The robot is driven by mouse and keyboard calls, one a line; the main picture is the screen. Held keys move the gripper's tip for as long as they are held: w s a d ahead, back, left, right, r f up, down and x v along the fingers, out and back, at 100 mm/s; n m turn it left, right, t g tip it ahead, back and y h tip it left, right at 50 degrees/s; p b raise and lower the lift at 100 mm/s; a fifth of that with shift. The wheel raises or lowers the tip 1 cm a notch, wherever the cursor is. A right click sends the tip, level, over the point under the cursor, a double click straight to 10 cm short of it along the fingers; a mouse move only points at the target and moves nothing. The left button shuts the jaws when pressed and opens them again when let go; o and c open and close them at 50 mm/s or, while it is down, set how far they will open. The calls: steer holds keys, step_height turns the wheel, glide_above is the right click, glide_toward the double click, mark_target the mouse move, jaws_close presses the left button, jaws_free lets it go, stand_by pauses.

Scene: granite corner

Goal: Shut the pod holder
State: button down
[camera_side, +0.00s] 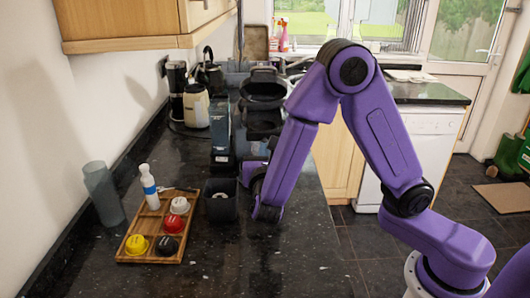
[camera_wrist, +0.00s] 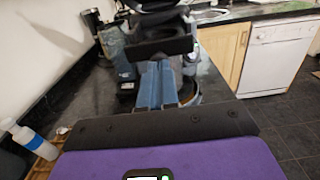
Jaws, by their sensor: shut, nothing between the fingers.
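A dark coffee machine (camera_side: 222,135) stands on the granite counter left of my arm in the side view. Its black head, which I take to be the pod holder (camera_side: 263,92), has an upper part raised above a lower part, with a gap between them. It also shows at the top of the wrist view (camera_wrist: 158,42). My gripper is shut and empty; its two blue-grey fingers (camera_wrist: 158,84) lie together, below and in front of the black head in the wrist view. I cannot tell whether they touch it. In the side view my purple wrist hides the fingers.
A dark square container (camera_side: 220,207) stands close left of my wrist. A wooden tray (camera_side: 128,257) holds several coloured pods, with a white-and-blue bottle (camera_side: 149,188) at it and a grey cylinder (camera_side: 102,193) beside it. A cream kettle (camera_side: 196,106) stands farther back. The front counter is clear.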

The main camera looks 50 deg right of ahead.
mark_target(265, 135)
steer(key=x, duration=0.8)
steer(key=shift+w+d, duration=0.25)
steer(key=shift+d, duration=0.05)
steer(key=v, duration=1.4)
steer(key=s+d+f+m+g+y, duration=0.4)
steer(key=s+d+m+g, duration=0.4)
steer(key=s, duration=0.2)
steer(key=s+a+m+g+y, duration=0.1)
steer(key=s+m+g+y, duration=0.1)
steer(key=s, duration=0.5)
steer(key=s+a+m+g+y, duration=0.2)
steer(key=s+m+y, duration=0.2)
steer(key=s+y, duration=0.3)
steer(key=shift+a+g, duration=0.3)
steer(key=shift+a, duration=0.05)
